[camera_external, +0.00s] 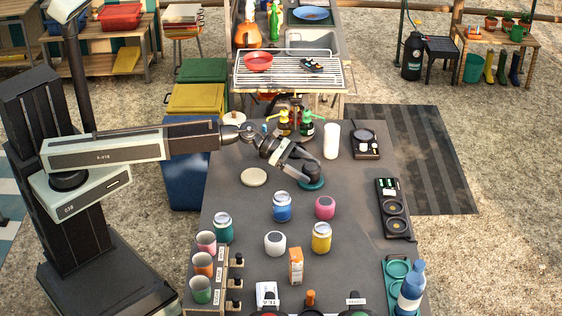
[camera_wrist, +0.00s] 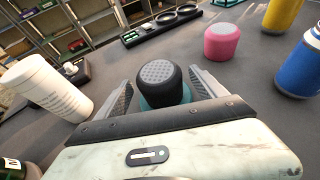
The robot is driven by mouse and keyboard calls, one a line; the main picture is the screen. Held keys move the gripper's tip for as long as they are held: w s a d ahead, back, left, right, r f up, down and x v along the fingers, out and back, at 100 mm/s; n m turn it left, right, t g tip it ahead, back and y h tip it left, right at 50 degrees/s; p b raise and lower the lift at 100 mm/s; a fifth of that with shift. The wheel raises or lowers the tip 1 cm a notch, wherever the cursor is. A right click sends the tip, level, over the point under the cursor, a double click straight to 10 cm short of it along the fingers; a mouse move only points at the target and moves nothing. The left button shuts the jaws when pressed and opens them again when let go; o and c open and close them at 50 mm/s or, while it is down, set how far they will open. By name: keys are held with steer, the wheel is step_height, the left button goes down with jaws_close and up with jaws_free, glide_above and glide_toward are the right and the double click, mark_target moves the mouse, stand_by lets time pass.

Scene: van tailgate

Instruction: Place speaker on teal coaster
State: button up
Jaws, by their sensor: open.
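A black speaker (camera_wrist: 160,80) with a grey dotted top stands upright between the jaws of my gripper (camera_wrist: 164,92). Under it, the teal coaster (camera_wrist: 150,102) shows at its lower edge in the wrist view. The outside view shows the coaster (camera_external: 313,185) on the grey table with the dark speaker (camera_external: 313,167) on it, partly hidden by my gripper (camera_external: 300,172). My jaws are open, one on each side of the speaker. Whether either jaw touches it is unclear.
A pink speaker (camera_external: 325,207), blue can (camera_external: 282,207), white speaker (camera_external: 275,243) and yellow can (camera_external: 321,238) stand nearer the front. A white cup (camera_external: 332,141) and a black scale-like device (camera_external: 366,143) stand behind. A cream coaster (camera_external: 254,177) lies left.

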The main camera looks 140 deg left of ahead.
steer(key=p+v, duration=0.3)
steer(key=v, duration=0.7)
steer(key=shift+d+r, duration=0.1)
steer(key=shift+s, duration=0.15)
